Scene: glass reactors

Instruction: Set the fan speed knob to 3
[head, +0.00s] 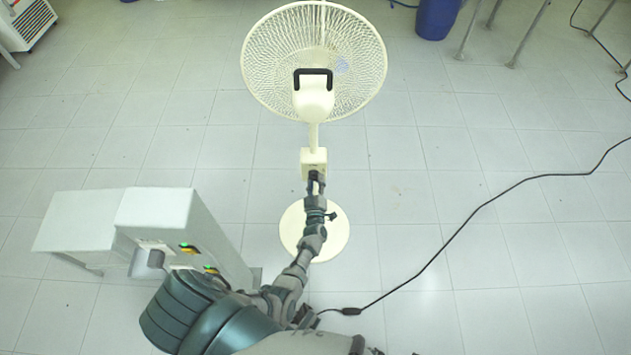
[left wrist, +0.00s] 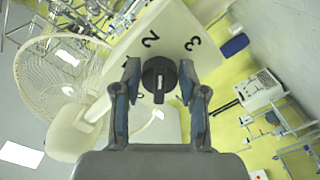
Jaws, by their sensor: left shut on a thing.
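The cream fan (head: 313,100) stands on a round base (head: 335,240), with its control box (head: 313,156) on the pole below the motor. In the left wrist view, the dark round knob (left wrist: 160,76) sits on the pale panel (left wrist: 172,22), where the digits 2 and 3 are readable; other marks are partly hidden by the fingers and knob. My left gripper (head: 315,178) is at the control box. Its fingers (left wrist: 160,72) lie on either side of the knob, shut on it. I cannot tell surely which mark the knob points to. My right gripper is out of view.
A grey-white box cabinet (head: 172,215) with green and yellow switches stands left of the fan. A black cable (head: 450,240) runs across the tiled floor on the right. A blue bin (head: 437,18) stands at the back.

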